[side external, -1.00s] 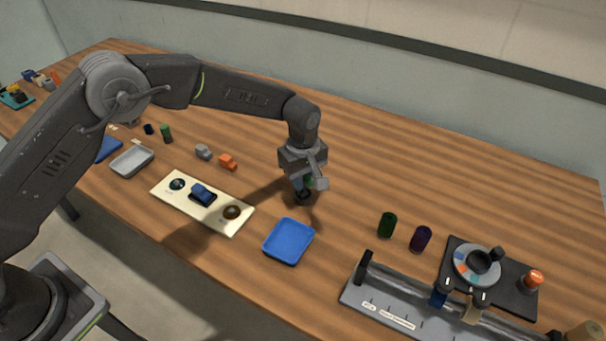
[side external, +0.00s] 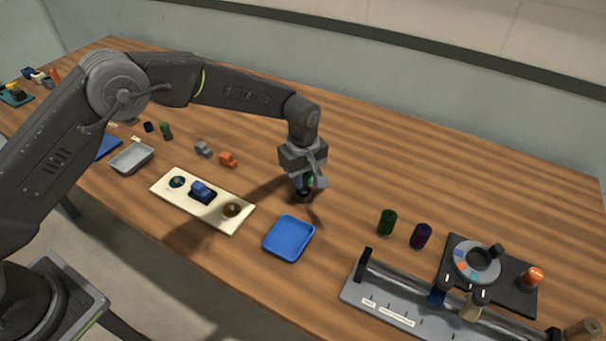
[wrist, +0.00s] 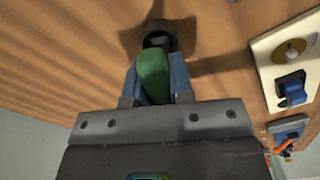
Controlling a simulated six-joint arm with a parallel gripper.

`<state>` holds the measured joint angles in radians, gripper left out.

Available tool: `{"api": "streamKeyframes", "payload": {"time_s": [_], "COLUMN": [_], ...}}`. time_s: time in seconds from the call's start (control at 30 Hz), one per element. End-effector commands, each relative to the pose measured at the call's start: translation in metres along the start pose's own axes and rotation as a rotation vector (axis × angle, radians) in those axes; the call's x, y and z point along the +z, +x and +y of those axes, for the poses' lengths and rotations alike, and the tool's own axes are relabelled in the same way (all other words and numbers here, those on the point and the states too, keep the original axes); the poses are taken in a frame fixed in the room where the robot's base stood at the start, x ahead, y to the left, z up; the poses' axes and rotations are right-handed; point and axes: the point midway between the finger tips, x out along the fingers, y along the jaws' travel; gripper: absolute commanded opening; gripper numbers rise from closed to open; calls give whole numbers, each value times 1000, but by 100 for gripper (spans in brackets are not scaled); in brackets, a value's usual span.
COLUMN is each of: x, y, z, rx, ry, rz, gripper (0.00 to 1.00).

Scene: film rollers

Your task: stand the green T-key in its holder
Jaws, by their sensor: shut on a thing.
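The green T-key (wrist: 153,76) is between the blue fingers of my gripper (wrist: 154,80) in the wrist view. In the side view a bit of its green (side external: 310,182) shows at my gripper (side external: 304,183), which is shut on it. A dark round holder (wrist: 161,28) stands on the table just beyond the key's end in the wrist view. In the side view the holder (side external: 303,196) is right below the fingers. The key's end overlaps the holder in the picture. I cannot tell whether it is inside the opening.
A cream board (side external: 218,211) with a blue block and round knobs lies left of my gripper. A blue tray (side external: 289,239) is in front of it. Green (side external: 387,222) and purple (side external: 421,236) cylinders and a roller rig (side external: 400,288) stand to the right. The table behind is clear.

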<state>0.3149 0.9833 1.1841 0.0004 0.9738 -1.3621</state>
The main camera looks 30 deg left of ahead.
Motion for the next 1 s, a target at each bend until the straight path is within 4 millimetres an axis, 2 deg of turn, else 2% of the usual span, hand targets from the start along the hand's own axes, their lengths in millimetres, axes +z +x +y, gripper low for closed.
{"api": "streamKeyframes", "payload": {"time_s": [0.13, 0.17, 0.43, 0.6, 0.83, 1.0], "x": [0, 0, 0, 0, 0, 0], "y": [0, 0, 0, 0, 0, 0], "z": [0, 0, 0, 0, 0, 0], "rx": [1, 1, 0, 0, -1, -1], "ry": [0, 0, 0, 0, 0, 0], "rz": [0, 0, 0, 0, 0, 0], "gripper": [0, 24, 50, 51, 72, 72]}}
